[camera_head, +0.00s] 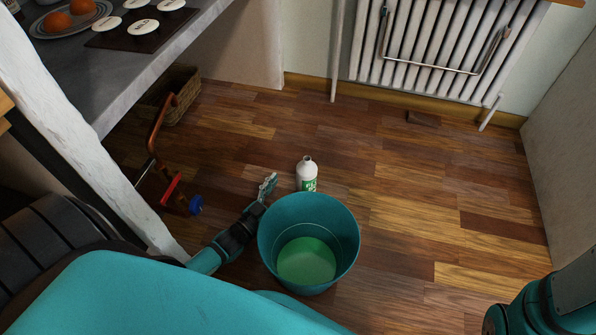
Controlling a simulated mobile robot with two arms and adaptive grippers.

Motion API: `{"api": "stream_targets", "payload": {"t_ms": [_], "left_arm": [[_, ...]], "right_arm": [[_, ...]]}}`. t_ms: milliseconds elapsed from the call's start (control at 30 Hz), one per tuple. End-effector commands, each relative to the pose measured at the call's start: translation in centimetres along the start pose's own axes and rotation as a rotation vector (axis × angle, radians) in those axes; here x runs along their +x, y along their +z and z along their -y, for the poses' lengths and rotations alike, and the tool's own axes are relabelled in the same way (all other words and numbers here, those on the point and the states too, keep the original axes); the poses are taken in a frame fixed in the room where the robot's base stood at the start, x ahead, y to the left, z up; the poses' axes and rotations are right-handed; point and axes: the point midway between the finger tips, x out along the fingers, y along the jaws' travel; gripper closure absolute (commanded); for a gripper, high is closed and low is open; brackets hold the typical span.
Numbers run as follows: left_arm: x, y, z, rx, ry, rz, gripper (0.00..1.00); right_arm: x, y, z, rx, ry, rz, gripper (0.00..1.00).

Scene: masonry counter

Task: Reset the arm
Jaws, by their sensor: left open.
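My left gripper (267,186) is low in the middle of the head view, on an arm that comes in from the left. Its jaws are open and empty, and they are beside the bucket's upper left rim. A teal bucket (345,235) stands on the floor with green liquid in its bottom. A white bottle (307,170) with a green label stands upright just behind the bucket. Its lower part is hidden by the bucket rim. Part of my right arm shows at the lower right corner; its gripper is out of view.
A grey counter (90,75) at the upper left holds a plate of oranges (60,20) and a dark board (115,38) with white discs. A radiator (425,50) is behind. The floor at right is clear.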

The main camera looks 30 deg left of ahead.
Motion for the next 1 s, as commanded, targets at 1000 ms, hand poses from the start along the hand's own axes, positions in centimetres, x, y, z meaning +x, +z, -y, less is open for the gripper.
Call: {"api": "stream_targets", "payload": {"t_ms": [1000], "left_arm": [[-0.4, -5.0, 0.5, -0.031, 0.010, -0.064, 0.16]], "right_arm": [[1.8, 2.1, -0.6, 0.003, 0.007, 0.029, 0.60]]}}
